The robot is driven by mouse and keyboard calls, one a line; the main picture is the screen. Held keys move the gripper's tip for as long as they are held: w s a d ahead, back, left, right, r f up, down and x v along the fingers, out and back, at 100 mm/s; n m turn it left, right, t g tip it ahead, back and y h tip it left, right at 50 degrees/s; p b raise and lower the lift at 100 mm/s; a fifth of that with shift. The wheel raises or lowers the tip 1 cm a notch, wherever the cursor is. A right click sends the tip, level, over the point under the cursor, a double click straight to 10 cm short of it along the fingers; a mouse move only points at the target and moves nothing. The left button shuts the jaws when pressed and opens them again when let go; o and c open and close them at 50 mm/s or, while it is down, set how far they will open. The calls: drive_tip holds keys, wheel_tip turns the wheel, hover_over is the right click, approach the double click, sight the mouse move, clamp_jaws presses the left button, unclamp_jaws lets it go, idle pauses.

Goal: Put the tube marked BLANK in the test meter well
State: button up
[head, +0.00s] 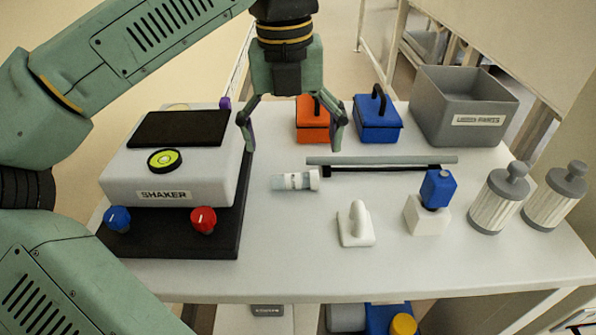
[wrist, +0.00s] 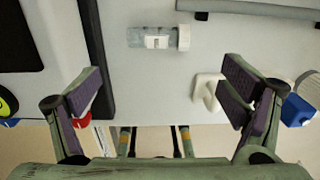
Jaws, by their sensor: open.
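A clear tube (head: 294,181) with a white label and a whitish cap lies on its side on the table, right of the shaker. It also shows in the wrist view (wrist: 152,38), but its marking is too small to read. My gripper (head: 292,142) is open and empty above the table, its two fingers spread wide. In the wrist view my gripper (wrist: 163,88) has the tube ahead of it, between the lines of the fingers and touching neither. I cannot make out anything marked as a test meter or its well.
The shaker (head: 166,192), with blue and red knobs, stands left. A grey rod (head: 382,160) lies behind the tube. A white stand (head: 356,224), a blue-topped white block (head: 437,190) and ribbed canisters (head: 495,202) stand right. Orange (head: 312,122) and blue (head: 378,122) boxes and a grey bin (head: 463,107) are behind.

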sight(294, 180)
wheel_tip(294, 180, down, 2)
drive_tip(key=shift+f, duration=0.15)
drive_tip(key=shift+w+d+f+p, duration=0.1)
drive_tip(key=shift+f+p, duration=0.35)
drive_tip(key=shift+f, duration=1)
drive_tip(key=shift+w+f+p, duration=0.1)
drive_tip(key=shift+f+p, duration=0.3)
drive_tip(key=shift+f, duration=1)
drive_tip(key=c, duration=1.2)
drive_tip(key=shift+r, duration=0.15)
wheel_tip(294, 180, up, 18)
drive_tip(key=b, duration=0.1)
drive_tip(key=shift+f, duration=0.2)
